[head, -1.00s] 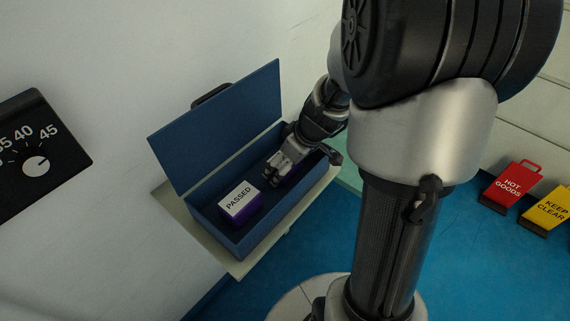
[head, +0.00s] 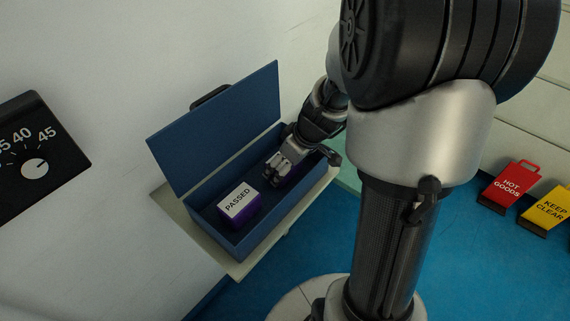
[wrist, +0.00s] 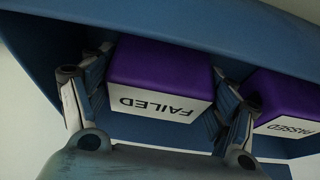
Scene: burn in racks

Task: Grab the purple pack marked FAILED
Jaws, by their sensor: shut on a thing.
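The purple pack marked FAILED (wrist: 160,75) sits inside the open blue box (head: 250,238), between the two fingers of my gripper (wrist: 152,105) in the wrist view. My gripper is shut on its sides. In the head view my gripper (head: 275,172) reaches down into the back part of the box, and little of the FAILED pack shows behind it. A second purple pack marked PASSED (head: 238,204) stands in the front part of the box. In the wrist view the PASSED pack (wrist: 285,97) is just right of my right finger.
The box's blue lid (head: 215,125) stands open on the wall side. The box rests on a pale shelf (head: 170,205). A black dial panel (head: 38,145) is on the left wall. Red HOT GOODS (head: 512,187) and yellow KEEP CLEAR (head: 550,210) signs stand on the blue floor at right.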

